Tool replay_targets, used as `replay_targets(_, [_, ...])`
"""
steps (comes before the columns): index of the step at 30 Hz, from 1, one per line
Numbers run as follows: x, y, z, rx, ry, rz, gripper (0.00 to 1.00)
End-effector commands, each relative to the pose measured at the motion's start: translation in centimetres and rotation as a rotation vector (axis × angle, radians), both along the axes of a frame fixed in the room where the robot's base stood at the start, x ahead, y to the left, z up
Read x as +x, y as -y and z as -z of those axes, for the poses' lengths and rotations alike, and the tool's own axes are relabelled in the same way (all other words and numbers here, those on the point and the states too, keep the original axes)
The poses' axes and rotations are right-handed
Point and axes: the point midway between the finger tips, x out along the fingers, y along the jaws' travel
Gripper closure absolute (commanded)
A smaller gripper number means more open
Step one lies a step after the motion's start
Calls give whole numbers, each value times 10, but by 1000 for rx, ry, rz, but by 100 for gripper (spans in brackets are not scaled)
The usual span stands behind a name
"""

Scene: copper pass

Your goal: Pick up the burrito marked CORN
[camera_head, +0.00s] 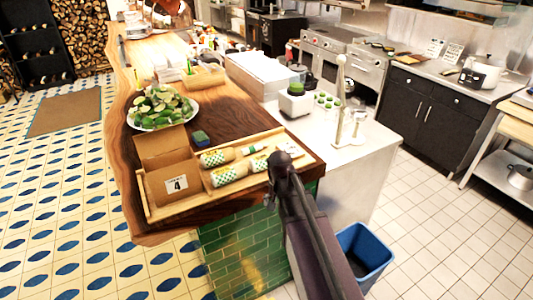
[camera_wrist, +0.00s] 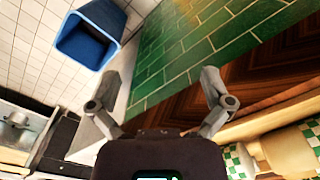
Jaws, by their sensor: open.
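Several burritos in paper with a green check pattern lie in a wooden tray (camera_head: 203,207) on the counter. One is at the back left (camera_head: 217,157), one at the front (camera_head: 229,174), and others lie to their right, partly hidden by my arm. Their markings are too small to read, so I cannot tell which is CORN. In the wrist view, part of a burrito (camera_wrist: 289,153) shows at the lower right, beyond the tray's edge (camera_wrist: 268,122). My gripper (camera_wrist: 162,84) is open and empty, off the counter's end, beside the tray.
An open cardboard box (camera_head: 160,190) marked 4 sits in the tray's left part. A blue bin (camera_head: 362,254) stands on the floor at right. Green tiles (camera_head: 240,248) face the counter's end.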

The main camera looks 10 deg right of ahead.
Motion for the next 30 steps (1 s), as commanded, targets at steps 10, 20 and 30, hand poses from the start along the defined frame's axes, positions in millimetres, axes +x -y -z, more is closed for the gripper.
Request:
replay_targets(10, [90,0,-78,0,0,358,0])
replay_targets(20, [165,0,-138,1,1,692,0])
replay_targets(30, [202,-1,-165,1,1,880,0])
